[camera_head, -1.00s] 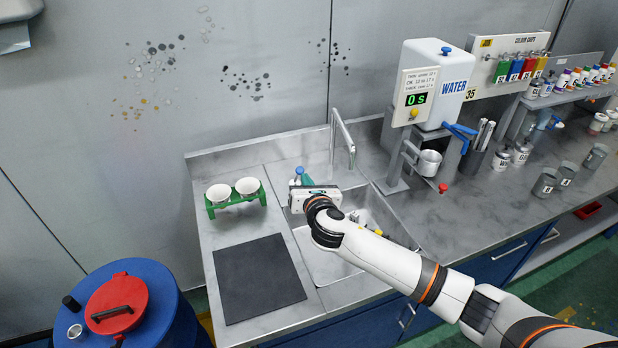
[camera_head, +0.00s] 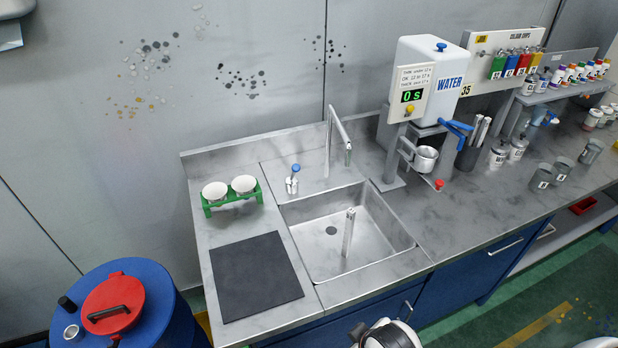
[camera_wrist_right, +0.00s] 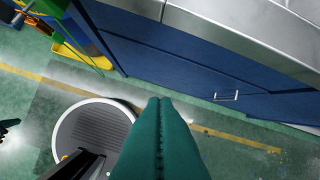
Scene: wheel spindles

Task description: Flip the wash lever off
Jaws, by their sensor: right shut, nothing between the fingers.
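A small metal lever fitting with a blue knob (camera_head: 293,180), which looks like the wash lever, stands upright on the counter behind the sink's left corner. The tap (camera_head: 338,138) rises behind the sink (camera_head: 318,255); I see no water running from its spout. My right gripper (camera_wrist_right: 160,101) shows in the right wrist view with its green fingers shut together and empty. It is over the floor in front of the blue cabinet, well away from the lever. In the head view only part of an arm of mine shows at the bottom edge. My left gripper is not in view.
A grey bar (camera_head: 348,233) stands in the sink. A green rack (camera_head: 232,200) with two white cups and a dark mat (camera_head: 256,277) are left of it. The water dispenser (camera_head: 424,85) stands to the right. A blue drum (camera_head: 160,310) is at lower left.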

